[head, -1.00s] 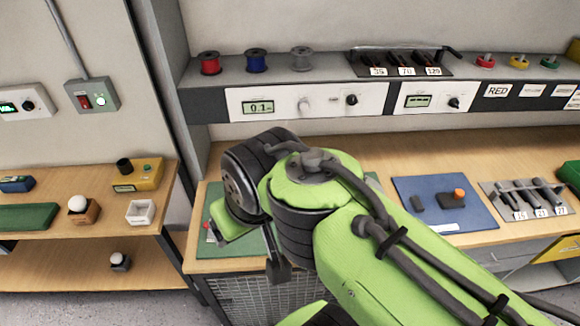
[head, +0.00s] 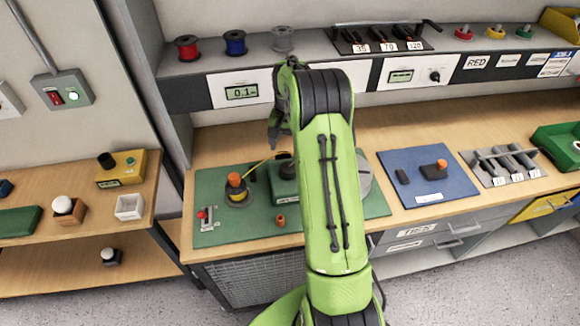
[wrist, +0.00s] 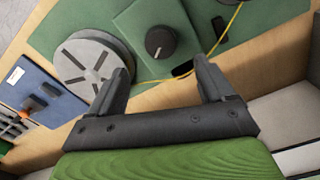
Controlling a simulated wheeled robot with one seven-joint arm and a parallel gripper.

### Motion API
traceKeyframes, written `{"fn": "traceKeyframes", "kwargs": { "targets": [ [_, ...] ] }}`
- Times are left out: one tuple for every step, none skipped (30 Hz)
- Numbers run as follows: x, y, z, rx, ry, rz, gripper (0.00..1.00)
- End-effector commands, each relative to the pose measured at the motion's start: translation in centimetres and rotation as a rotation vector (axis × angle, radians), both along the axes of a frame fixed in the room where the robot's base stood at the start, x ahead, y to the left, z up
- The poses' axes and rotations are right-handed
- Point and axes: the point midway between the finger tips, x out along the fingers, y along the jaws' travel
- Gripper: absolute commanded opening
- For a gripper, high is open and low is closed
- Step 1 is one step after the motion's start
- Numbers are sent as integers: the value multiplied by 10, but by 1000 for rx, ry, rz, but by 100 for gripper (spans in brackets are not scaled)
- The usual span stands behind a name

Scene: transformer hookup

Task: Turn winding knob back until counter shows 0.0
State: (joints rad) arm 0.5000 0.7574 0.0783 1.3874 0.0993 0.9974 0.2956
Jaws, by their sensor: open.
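The counter (head: 241,92) on the white shelf panel reads 0.1 in the head view. My arm covers the panel to its right, where knobs showed earlier. A black round knob with a white mark (wrist: 160,42) sits on a green box (wrist: 184,22) in the wrist view. The box (head: 284,188) also shows in the head view, partly behind my arm. A grey slotted disc (wrist: 90,62) lies beside the box. My gripper (wrist: 158,76) is open and empty, its fingers apart from the knob, which appears beyond the gap between them. I cannot tell which knob is the winding knob.
A yellow wire (wrist: 226,38) runs across the green mat (head: 215,236) near an orange-topped post (head: 235,182). A blue mat (head: 449,195) and a tool rack (head: 508,168) are to the right. The shelf edge (head: 190,97) overhangs the bench.

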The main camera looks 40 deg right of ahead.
Motion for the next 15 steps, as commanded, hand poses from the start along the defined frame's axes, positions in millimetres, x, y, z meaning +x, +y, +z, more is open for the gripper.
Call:
{"fn": "traceKeyframes", "kwargs": {
  "targets": [
    [-1, 0, -14, 3, 4, 0, 82],
    [-1, 0, -22, 4, 5, 0, 82],
    [-1, 1, -32, 2, 3, 0, 82],
    [-1, 1, -39, 2, 3, 0, 82],
    [-1, 1, -47, 3, 4, 1, 82],
    [-1, 1, -57, 2, 3, 1, 82],
    [-1, 1, -64, 2, 3, 1, 82],
    [-1, 0, -70, 2, 3, 1, 82],
    [-1, 0, -78, 2, 3, 1, 82],
    [0, 1, -83, 1, 1, 1, 82],
    [0, 0, -88, 1, 1, 1, 82],
    [0, 0, -93, 1, 1, 1, 82],
    [0, 0, -96, 1, 1, 1, 82],
    [0, 0, -98, 0, 0, 1, 82],
    [0, 0, -101, -1, -1, 1, 82]
  ]
}}
